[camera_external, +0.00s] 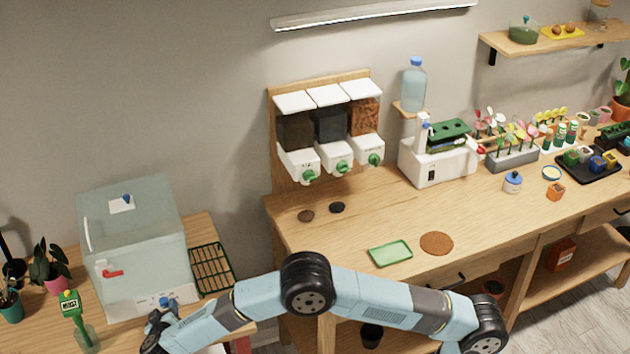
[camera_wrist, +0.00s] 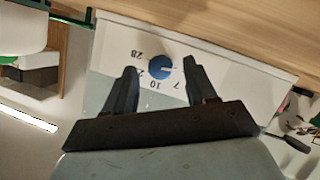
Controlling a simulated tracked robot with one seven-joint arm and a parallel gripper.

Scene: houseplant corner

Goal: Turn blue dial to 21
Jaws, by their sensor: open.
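The blue dial (camera_wrist: 160,68) sits on a white panel (camera_wrist: 112,42) at the base of a clear cabinet (camera_external: 135,235). It also shows in the external view (camera_external: 165,301). In the wrist view the printed numbers appear upside down: 28 at upper left, 10 below, 7 at lower right, and one partly hidden by a finger. A light mark on the dial points right in the wrist view. My gripper (camera_wrist: 159,64) is open, with one finger on each side of the dial. I cannot tell whether the fingers touch it.
The bench with dispensers (camera_external: 329,125) and a green tray (camera_external: 390,253) is farther right.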

